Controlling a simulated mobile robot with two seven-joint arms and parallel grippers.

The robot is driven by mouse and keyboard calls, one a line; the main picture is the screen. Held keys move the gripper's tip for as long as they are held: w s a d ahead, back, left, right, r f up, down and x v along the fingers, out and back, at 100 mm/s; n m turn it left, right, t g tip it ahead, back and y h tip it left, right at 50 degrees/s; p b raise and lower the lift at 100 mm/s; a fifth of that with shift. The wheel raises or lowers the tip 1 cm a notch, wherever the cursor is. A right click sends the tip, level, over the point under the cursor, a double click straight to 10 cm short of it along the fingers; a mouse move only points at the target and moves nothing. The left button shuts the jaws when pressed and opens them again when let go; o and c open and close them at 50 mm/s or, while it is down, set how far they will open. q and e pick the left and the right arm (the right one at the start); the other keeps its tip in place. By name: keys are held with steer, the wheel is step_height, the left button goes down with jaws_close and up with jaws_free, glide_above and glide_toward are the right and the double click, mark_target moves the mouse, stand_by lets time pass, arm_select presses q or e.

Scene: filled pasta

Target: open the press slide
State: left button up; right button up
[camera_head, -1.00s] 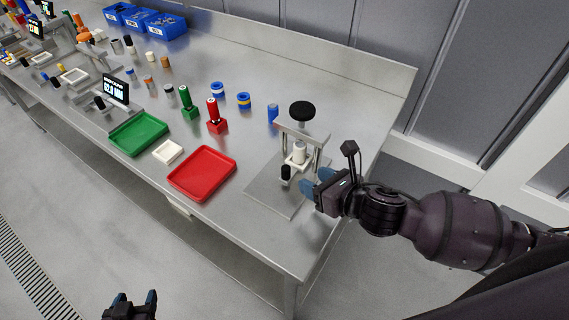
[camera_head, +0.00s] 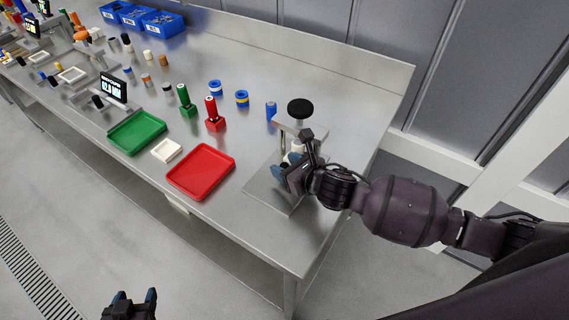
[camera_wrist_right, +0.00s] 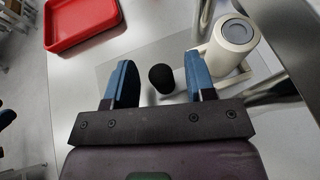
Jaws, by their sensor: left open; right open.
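The press (camera_head: 299,122) stands at the right end of the steel bench, with a round black knob on top. The slide's black handle (camera_wrist_right: 162,78) shows in the right wrist view, between the two blue fingertips of my right gripper, which look apart from it. A white cylinder (camera_wrist_right: 234,42) sits on the slide beside the right finger. My right gripper (camera_head: 282,176) is open in front of the press and hides the handle in the head view. My left gripper (camera_head: 130,302) is open and empty, low in front of the bench.
A red tray (camera_head: 202,172), a small white dish (camera_head: 166,150) and a green tray (camera_head: 137,132) lie left of the press. Red and green posts (camera_head: 214,114) stand behind them. The press's metal base plate (camera_head: 262,188) has bare room at its front.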

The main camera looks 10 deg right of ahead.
steer(key=shift+w+a+f, duration=0.15)
steer(key=shift+w+a, duration=0.05)
steer(key=shift+w, duration=0.15)
jaws_close()
stand_by(0.3)
